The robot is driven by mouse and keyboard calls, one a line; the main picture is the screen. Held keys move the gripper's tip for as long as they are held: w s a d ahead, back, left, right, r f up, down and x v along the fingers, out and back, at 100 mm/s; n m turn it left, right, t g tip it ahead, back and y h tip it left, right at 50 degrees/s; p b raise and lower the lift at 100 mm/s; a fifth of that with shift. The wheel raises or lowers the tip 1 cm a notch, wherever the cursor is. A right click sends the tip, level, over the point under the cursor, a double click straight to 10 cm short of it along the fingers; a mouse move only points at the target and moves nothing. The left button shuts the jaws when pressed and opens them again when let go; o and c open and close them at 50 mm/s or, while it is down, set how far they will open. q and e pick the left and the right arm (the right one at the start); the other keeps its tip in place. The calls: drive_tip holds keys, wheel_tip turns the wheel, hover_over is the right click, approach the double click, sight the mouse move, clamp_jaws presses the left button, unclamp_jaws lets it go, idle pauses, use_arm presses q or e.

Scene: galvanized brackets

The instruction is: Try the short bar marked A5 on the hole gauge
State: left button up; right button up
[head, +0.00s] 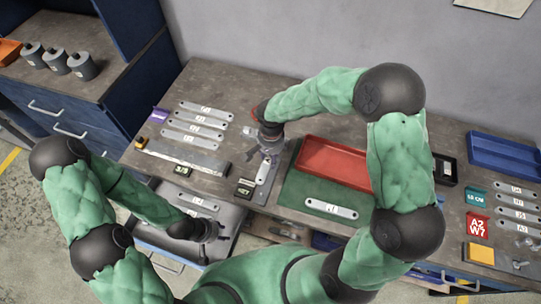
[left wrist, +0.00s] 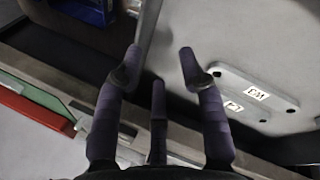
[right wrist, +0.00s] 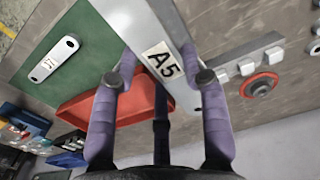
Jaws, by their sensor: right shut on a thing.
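The short bar marked A5 (right wrist: 165,60) is a pale metal strip with a white label. My right gripper (right wrist: 160,80) is shut on it, with a finger on each side. In the head view the bar (head: 264,174) hangs below my right gripper (head: 268,152), near the left edge of the green mat. My left gripper (head: 212,234) is over the open drawer at the table's front. Its fingers stand apart and empty in the left wrist view (left wrist: 158,65). I cannot tell for certain which fixture is the hole gauge; a small stand with a black label (head: 245,188) is beside the held bar.
A red tray (head: 310,148) and a bar (head: 331,209) are on the green mat (head: 292,195). Several labelled bars (head: 198,122) lie at the left, behind a long grey strip (head: 190,160). A blue tray (head: 505,150) stands far right.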

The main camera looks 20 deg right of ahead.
drive_tip(key=shift+r+p, duration=1.25)
drive_tip(key=shift+r, duration=0.3)
